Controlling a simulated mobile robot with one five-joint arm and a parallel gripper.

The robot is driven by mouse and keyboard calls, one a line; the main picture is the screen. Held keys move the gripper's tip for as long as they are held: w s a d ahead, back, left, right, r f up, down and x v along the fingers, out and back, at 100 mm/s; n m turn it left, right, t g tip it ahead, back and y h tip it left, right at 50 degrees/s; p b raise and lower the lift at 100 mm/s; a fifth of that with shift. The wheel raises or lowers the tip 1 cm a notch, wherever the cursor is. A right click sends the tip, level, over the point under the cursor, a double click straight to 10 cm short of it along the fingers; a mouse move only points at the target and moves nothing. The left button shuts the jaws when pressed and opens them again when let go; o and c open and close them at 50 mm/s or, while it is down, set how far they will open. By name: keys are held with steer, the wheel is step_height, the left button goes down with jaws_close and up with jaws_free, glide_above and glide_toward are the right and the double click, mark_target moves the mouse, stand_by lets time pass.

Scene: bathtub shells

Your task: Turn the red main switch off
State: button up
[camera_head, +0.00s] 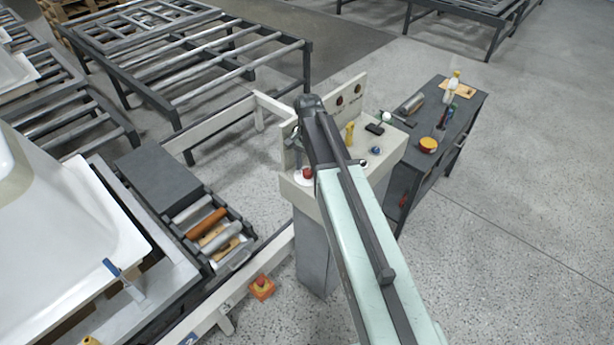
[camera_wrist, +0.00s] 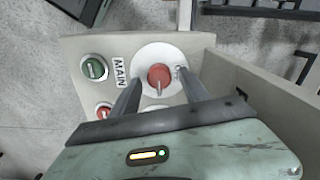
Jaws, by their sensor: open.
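The red main switch (camera_wrist: 159,77) is a round red knob with a pale pointer line, on a white disc beside the label MAIN (camera_wrist: 119,72). In the head view the red switch (camera_head: 308,173) is at the front left of the control console (camera_head: 297,193), partly beside my arm. My gripper (camera_wrist: 160,98) is open, its two dark fingers pointing toward the knob, one on each side below it in the wrist view. I cannot tell whether they touch it. In the head view my arm hides the fingertips.
The console's upright back panel (camera_head: 345,105) rises behind. A dark side table (camera_head: 465,110) with tools stands right. A roller frame (camera_head: 190,60) stands behind; a bathtub shell (camera_head: 60,215) is left.

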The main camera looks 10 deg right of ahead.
steer(key=shift+f, duration=0.15)
jaws_close()
steer(key=shift+n, duration=0.3)
steer(key=n, duration=0.3)
steer(key=shift+n, duration=0.3)
steer(key=n, duration=0.4)
steer(key=shift+a, duration=0.1)
steer(key=n, duration=0.5)
steer(key=shift+a, duration=0.1)
steer(key=shift+n, duration=2.3)
